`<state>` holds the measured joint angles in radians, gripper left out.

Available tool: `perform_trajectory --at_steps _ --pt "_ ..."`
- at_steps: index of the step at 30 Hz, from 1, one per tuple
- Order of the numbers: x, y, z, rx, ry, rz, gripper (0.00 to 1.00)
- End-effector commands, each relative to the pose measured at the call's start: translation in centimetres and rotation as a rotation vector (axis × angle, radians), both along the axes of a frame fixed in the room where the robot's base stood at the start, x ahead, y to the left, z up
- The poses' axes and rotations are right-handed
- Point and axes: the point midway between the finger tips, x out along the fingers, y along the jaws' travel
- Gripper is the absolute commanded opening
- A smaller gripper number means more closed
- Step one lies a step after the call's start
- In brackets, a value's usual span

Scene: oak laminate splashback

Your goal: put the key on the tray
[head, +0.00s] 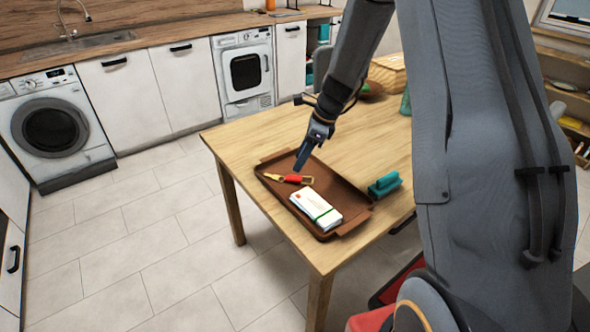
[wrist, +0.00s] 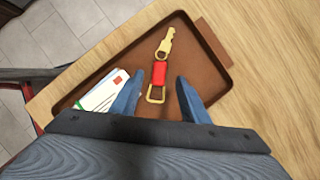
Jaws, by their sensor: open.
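The key (wrist: 159,69) is brass-coloured with a red fob section and a metal loop at one end. It lies on the brown tray (wrist: 208,42), toward the tray's far end in the head view (head: 292,179). The tray (head: 334,182) rests on the wooden table. My gripper (wrist: 159,92) is open just above the key's loop end, with one blue finger on each side of it. In the head view my gripper (head: 301,160) is over the tray, close to the key. The fingers do not appear closed on anything.
A bundle of white envelopes (head: 318,207) with a green band lies in the tray beside the key. A teal object (head: 385,185) stands on the table right of the tray. The table's left part (head: 240,136) is clear.

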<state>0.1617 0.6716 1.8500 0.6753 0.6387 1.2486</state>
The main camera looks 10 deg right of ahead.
Motion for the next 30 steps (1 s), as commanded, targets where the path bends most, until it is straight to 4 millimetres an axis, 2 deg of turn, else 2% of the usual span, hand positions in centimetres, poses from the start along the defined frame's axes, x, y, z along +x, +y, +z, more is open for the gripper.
perform_trajectory --at_steps 6,11,14,17,20,24,30 --pt "-0.4 -1.3 3.3 -0.001 -0.002 -0.001 0.41" --pt "-0.7 -1.7 4.4 -0.002 -0.002 0.003 0.41" --pt "-1.7 -1.5 4.9 -0.023 -0.014 0.060 0.41" --pt "-4.2 -0.9 5.4 -0.080 -0.046 0.221 0.41" --pt "-8.1 -0.3 5.9 -0.164 -0.095 0.482 0.41" --pt "-14.2 0.3 6.5 -0.280 -0.166 0.910 0.41" --pt "-22.0 0.5 6.8 -0.393 -0.246 1.495 0.41"
